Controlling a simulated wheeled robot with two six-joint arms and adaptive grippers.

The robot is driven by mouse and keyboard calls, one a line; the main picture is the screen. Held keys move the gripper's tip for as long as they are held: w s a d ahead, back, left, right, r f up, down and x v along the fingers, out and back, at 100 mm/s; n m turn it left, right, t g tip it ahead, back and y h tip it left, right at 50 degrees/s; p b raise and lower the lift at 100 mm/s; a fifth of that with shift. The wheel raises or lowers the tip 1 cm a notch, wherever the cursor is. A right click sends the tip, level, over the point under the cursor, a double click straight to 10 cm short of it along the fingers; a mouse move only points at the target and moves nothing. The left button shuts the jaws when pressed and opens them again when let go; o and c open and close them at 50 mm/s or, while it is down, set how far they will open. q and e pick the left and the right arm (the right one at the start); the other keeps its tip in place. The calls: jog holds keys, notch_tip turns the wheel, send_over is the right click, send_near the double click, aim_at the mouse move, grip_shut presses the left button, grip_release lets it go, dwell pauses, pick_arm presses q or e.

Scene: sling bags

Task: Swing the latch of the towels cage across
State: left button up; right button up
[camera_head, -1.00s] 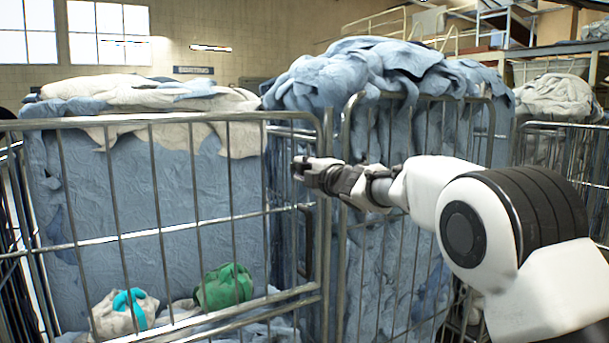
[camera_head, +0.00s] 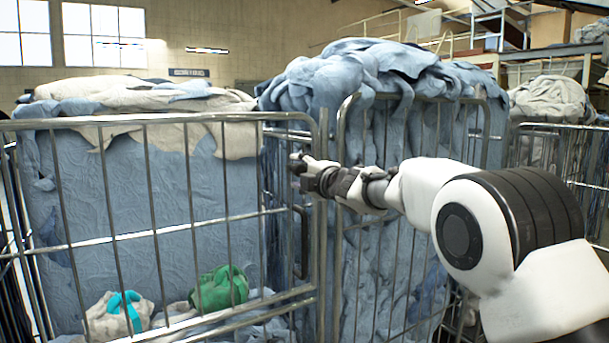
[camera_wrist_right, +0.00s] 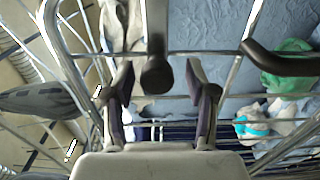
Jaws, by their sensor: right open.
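My right gripper (camera_head: 298,164) is at the upper right edge of the front gate (camera_head: 188,180) of the left wire cage, beside its upright post. In the right wrist view this gripper (camera_wrist_right: 160,82) is open, with a finger on each side of a dark, round-ended bar (camera_wrist_right: 157,72). The bar looks like the latch, but I cannot tell whether the fingers touch it. In the head view the latch is hidden or too small to make out. The left cage holds blue and off-white cloth (camera_head: 110,185). No label shows which cage is for towels. My left gripper is out of view.
A dark loop handle (camera_head: 303,240) is on the gate below my gripper; it also shows in the wrist view (camera_wrist_right: 280,62). A second cage (camera_head: 400,270), heaped with blue cloth, stands close on the right. A green bundle (camera_head: 220,287) lies low in the left cage.

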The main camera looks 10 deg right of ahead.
jog(key=v, duration=1.1)
jog(key=shift+s+d, duration=0.15)
jog(key=shift+s, duration=0.25)
